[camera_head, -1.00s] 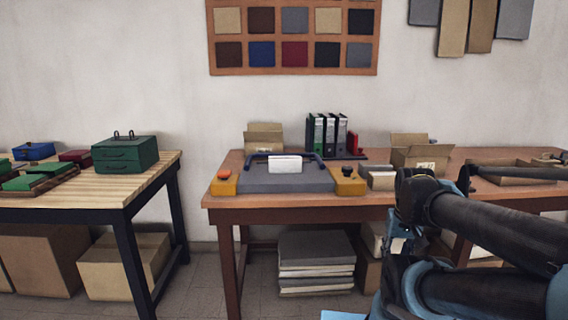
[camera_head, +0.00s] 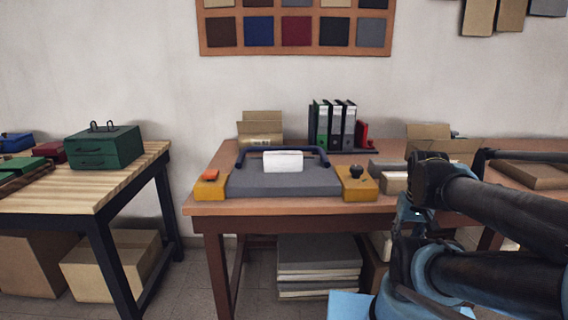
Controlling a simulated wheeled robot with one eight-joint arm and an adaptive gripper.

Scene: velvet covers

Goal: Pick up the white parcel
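A small white parcel (camera_head: 283,162) stands on the grey padded top of a press-like device (camera_head: 284,183) on the brown table, in the head view. A dark blue bar frame (camera_head: 240,158) rises around and behind it. My arm reaches in from the right edge of the view, with its dark and blue links to the right of the device. My gripper's fingers cannot be made out, and nothing of mine touches the parcel.
Yellow blocks (camera_head: 210,186) flank the device, with an orange button and a black knob. Binders (camera_head: 334,125) and open cardboard boxes (camera_head: 261,127) stand behind. A wooden table (camera_head: 120,180) with a green case (camera_head: 104,147) is at left. Grey slabs (camera_head: 318,262) lie stacked below.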

